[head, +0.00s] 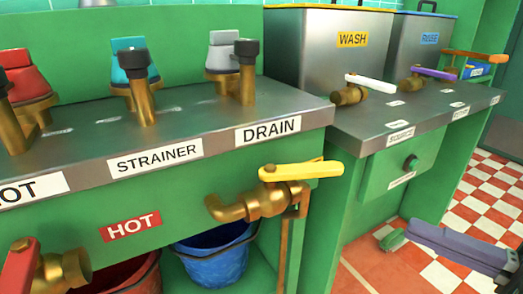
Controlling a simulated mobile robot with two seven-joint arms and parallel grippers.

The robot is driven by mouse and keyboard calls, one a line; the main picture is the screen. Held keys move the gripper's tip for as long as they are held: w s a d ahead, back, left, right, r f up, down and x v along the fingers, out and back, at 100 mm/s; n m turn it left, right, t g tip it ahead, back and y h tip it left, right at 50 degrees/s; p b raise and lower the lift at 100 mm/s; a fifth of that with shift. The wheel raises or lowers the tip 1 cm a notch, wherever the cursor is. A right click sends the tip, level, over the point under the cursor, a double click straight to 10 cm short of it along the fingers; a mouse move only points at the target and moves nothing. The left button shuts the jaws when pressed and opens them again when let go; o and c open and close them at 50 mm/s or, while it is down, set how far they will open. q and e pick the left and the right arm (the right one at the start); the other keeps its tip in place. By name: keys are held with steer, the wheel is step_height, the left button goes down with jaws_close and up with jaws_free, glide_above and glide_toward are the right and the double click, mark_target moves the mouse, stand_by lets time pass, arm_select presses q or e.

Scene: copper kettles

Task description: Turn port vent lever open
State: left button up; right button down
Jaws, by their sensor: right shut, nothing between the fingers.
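I cannot tell which lever is the port vent lever; no label with that name is readable. Several levers show: a yellow lever (300,170) on a brass valve below the DRAIN label, a red lever (18,268) at the lower left, and white (370,83), purple (434,73) and orange (476,57) levers along the right counter. My right gripper (392,240) is at the lower right, shut and empty, its green tips pointing left. It appears in front of the tiled floor, apart from every lever. My left gripper is not in view.
The WASH tank (322,62) and a second steel tank (415,47) stand behind the right counter (420,108). A green box with a dark knob (410,163) is on the counter's front. A blue bucket (215,262) is under the left counter. Tiled floor lies open at right.

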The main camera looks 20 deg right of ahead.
steer(key=b, duration=0.1)
glide_toward(316, 175)
steer(key=a, duration=0.3)
steer(key=w+b, duration=0.1)
steer(key=w, duration=0.3)
steer(key=shift+f+b, duration=0.15)
steer(key=shift+b, duration=0.2)
steer(key=shift+w+d, duration=0.15)
steer(key=shift+w, duration=0.35)
